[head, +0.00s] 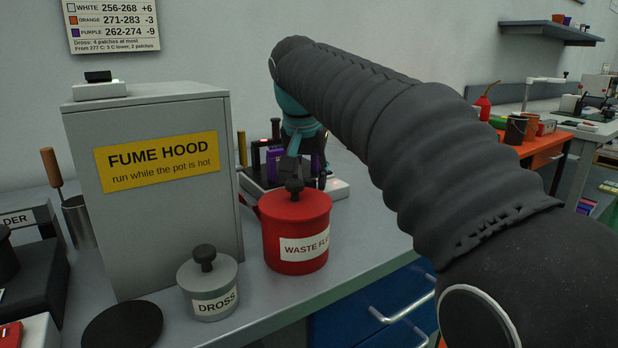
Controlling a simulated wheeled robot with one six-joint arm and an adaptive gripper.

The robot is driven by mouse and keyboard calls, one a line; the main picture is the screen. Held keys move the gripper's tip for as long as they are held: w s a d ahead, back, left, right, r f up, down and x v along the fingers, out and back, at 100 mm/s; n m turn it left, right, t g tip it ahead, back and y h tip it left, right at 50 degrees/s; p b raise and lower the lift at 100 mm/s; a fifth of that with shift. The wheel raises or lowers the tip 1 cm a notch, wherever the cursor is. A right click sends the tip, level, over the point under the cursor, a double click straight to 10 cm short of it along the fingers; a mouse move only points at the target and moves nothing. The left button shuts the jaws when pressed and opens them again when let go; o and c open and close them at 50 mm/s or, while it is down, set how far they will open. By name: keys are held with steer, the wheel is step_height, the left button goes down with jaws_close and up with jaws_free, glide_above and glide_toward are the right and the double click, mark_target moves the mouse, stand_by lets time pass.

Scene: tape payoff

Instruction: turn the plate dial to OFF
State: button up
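I cannot make out the plate dial or an OFF mark in the head view. My gripper (293,165) points down at the end of my dark-sleeved arm, just behind and above the red WASTE FLUX pot (291,250). The pot's black lid knob (294,188) overlaps the gripper in the picture, and I cannot tell whether they touch. The fingers are small and dark, so their opening is unclear. Behind the gripper is a low grey rack (253,188) with purple and dark upright items, partly hidden by the gripper and pot.
The FUME HOOD box (155,215) stands left of the red pot. A grey DROSS pot (208,285) and black disc (123,326) are in front. Dark equipment (38,285) is cut off at left. Bare bench (365,238) shows right of the pot, below my arm.

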jaws_close()
